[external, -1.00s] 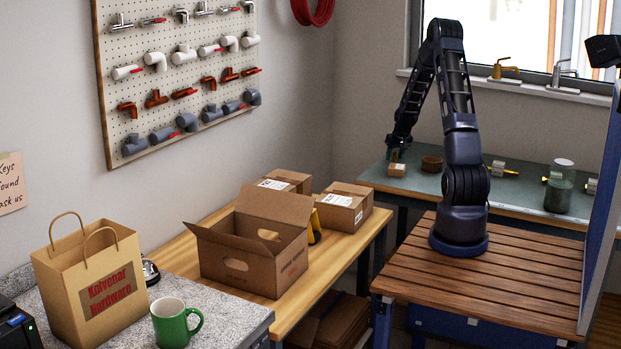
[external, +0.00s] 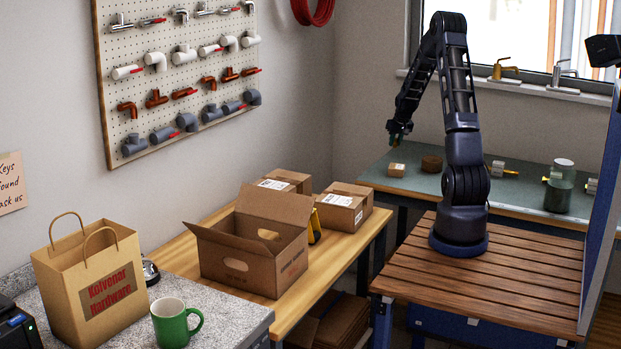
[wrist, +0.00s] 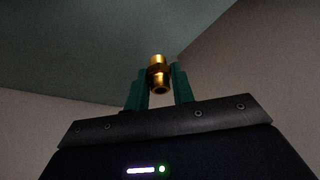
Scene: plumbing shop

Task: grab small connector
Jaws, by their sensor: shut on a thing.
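The small connector (wrist: 158,74) is a brass, threaded-looking fitting. In the wrist view it sits between the two green fingers of my gripper (wrist: 160,86), which are shut on it. In the external view my gripper (external: 397,138) is raised above the back left of the green-topped table; the connector is too small to make out clearly there.
An open carton (external: 255,262) and closed boxes (external: 345,207) are on the wooden table.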

